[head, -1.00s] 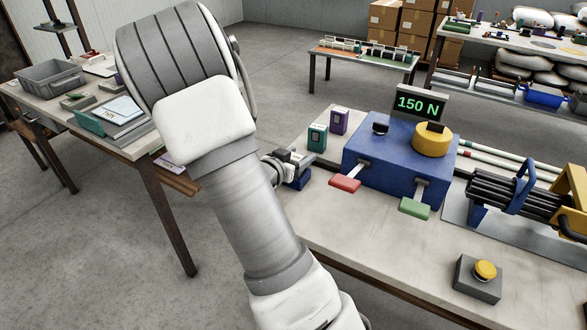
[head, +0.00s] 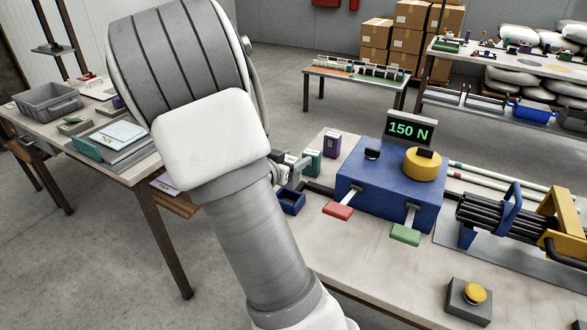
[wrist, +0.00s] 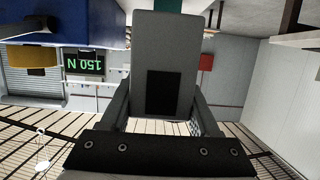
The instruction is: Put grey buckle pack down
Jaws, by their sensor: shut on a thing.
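The grey buckle pack (wrist: 165,62) fills the middle of the wrist view as a grey block with a dark rectangle on its face. My gripper (wrist: 162,115) is shut on it, with one finger along each side. In the head view my gripper (head: 287,171) is beside the teal pack (head: 312,161), above and behind a small blue tray (head: 291,204). The held pack is hard to make out there, and my arm hides part of this area. I cannot tell whether the pack touches the table.
A purple pack (head: 332,144) stands behind the teal one. To the right is a blue machine (head: 385,195) with red and green paddles and a display reading 150 N (head: 408,130). Bare worktop (head: 370,250) lies before the machine.

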